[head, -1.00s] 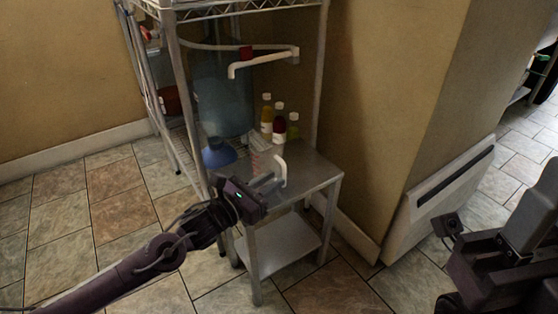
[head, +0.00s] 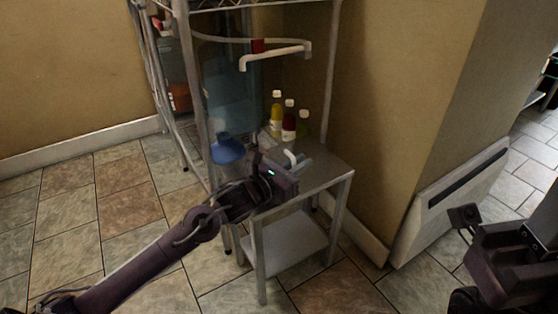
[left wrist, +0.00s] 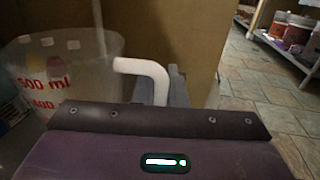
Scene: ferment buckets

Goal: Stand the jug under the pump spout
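The jug is a clear measuring jug with red marks; it shows at the left of the left wrist view (left wrist: 65,75). Its white handle (left wrist: 150,75) faces my left gripper. In the head view, only the handle (head: 290,157) shows clearly, above the steel side table, and my gripper hides most of the body. My left gripper (head: 304,166) is at the handle, with grey finger parts beside and behind it. Whether they are closed on it is hidden. The white pump spout (head: 275,56) is above and behind the jug. My right gripper (head: 495,255) is at the lower right, away from the jug.
A large blue container (head: 232,95) is inside the wire rack. A rack post (head: 190,90) rises left of the table (head: 325,172). A white panel (head: 450,203) leans against the wall.

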